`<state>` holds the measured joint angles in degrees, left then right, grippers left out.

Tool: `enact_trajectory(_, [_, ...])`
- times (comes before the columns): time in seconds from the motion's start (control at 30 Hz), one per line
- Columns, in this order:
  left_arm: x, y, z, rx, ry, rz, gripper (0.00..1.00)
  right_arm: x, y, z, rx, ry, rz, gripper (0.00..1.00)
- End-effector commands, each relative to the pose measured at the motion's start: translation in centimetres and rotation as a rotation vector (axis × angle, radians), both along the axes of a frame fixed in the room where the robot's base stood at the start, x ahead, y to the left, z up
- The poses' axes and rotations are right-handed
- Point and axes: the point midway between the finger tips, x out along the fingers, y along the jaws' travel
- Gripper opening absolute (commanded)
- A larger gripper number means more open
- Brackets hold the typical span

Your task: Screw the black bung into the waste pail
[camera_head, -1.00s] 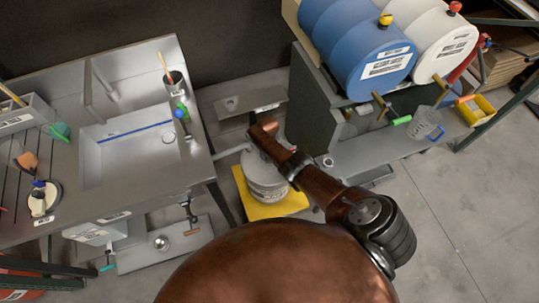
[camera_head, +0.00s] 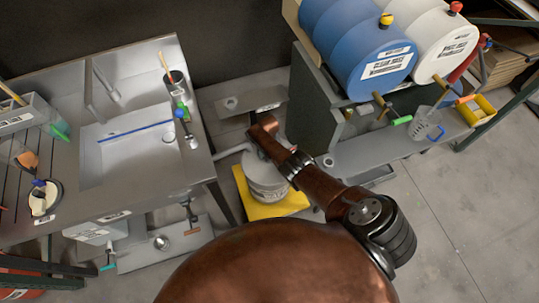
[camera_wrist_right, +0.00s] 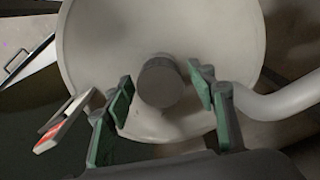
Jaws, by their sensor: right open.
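The waste pail (camera_head: 268,185) is a pale grey round drum on a yellow mat, under my right arm in the head view. Its round top (camera_wrist_right: 105,45) fills the middle of the right wrist view. The dark bung (camera_wrist_right: 158,80), a short cylinder, stands at the middle of that top; how deep it sits cannot be told. My right gripper (camera_wrist_right: 162,92) is open, with its green-padded fingers on either side of the bung and visible gaps between. In the head view my arm hides the bung and most of the gripper. My left gripper is not in view.
The yellow mat (camera_head: 242,188) lies under the pail. A pale pipe (camera_wrist_right: 285,100) runs beside the pail. A steel sink bench (camera_head: 195,150) stands left, and a rack with a blue drum (camera_head: 350,50) and white drum (camera_head: 430,45) right. Floor at lower right is clear.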

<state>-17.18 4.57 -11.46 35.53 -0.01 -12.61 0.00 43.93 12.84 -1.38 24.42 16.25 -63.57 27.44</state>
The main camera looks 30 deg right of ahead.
Motion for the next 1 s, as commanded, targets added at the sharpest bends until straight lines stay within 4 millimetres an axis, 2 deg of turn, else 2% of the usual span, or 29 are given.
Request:
enact_trajectory(0.7, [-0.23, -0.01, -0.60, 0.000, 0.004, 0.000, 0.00, 0.02, -0.30, -0.09, -0.001, 0.001, 1.038, 0.51])
enact_trajectory(0.83, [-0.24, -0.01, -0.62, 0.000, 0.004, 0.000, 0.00, 0.01, -0.25, -0.07, 0.001, 0.001, 1.104, 0.51])
enact_trajectory(1.0, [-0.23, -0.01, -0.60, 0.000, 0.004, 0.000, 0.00, 0.02, -0.24, -0.04, 0.001, 0.001, 1.106, 0.51])
